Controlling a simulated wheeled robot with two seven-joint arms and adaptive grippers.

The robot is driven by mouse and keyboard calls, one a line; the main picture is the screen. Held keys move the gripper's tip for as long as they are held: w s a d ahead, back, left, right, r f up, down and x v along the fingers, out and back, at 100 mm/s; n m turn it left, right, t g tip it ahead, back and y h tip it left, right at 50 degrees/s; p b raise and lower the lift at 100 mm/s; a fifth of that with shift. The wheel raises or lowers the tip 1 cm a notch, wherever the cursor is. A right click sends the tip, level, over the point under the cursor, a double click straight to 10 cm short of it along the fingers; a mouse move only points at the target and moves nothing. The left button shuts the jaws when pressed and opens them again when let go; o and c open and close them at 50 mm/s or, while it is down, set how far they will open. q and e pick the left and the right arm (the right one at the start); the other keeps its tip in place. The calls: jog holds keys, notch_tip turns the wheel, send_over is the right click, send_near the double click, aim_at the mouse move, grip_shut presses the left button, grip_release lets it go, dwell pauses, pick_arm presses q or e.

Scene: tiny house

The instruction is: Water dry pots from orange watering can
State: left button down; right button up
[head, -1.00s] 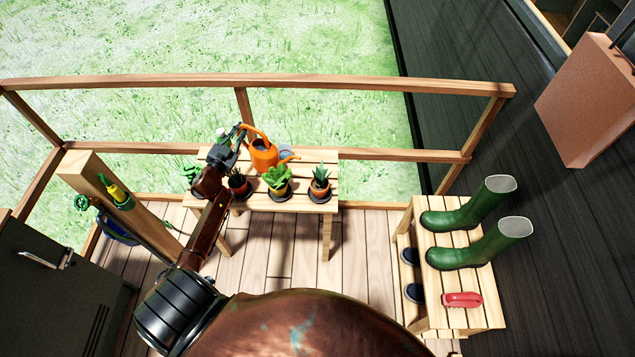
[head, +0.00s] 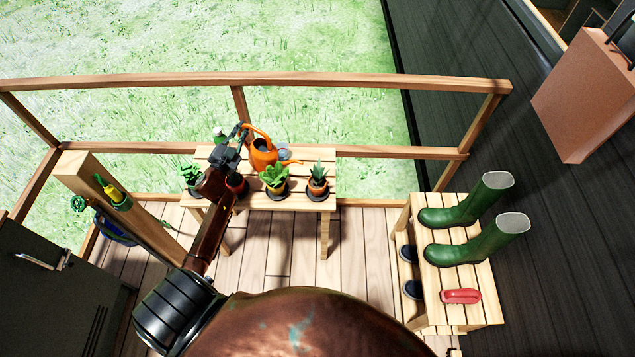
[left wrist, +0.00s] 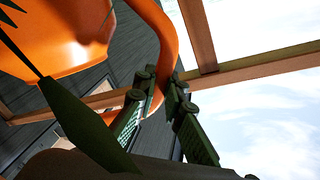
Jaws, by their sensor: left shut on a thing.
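The orange watering can (head: 263,155) is over the slatted wooden table (head: 317,154), its spout pointing right. My left gripper (head: 240,131) is shut on the can's handle at its left side. In the left wrist view, the gripper fingers (left wrist: 165,115) close around the orange handle (left wrist: 160,40), with the can body (left wrist: 60,40) at upper left. Along the table's front edge stand potted plants: a leafy one (head: 191,174) at left, a dark red pot (head: 236,186) partly behind my arm, a broad-leaved plant (head: 274,178) and a spiky plant in an orange pot (head: 318,181). My right gripper is not in view.
A grey-blue round object (head: 284,150) sits behind the spout. A wooden railing (head: 350,84) runs behind the table. At right, a slatted bench (head: 468,272) holds green boots (head: 465,214) and a red object (head: 461,296). A wooden post (head: 85,172) stands left. Deck floor between is clear.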

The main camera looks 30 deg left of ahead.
aim_at(252, 128)
pick_arm(q)
jog(key=shift+w+d+r+m+b, duration=0.15)
jog(key=shift+d+m+b, duration=0.3)
jog(key=shift+d, duration=0.25)
jog(key=shift+w+d+m+b, duration=0.1)
jog(key=shift+d+m+b, duration=0.55)
jog(key=shift+d+b, duration=0.35)
jog(key=shift+d+r+p, duration=0.35)
jog(key=shift+d, duration=0.05)
jog(key=shift+w+d+r+m+t, duration=0.1)
jog(key=shift+d+r+m+t, duration=0.2)
jog(key=shift+r, duration=0.3)
dwell(0.5)
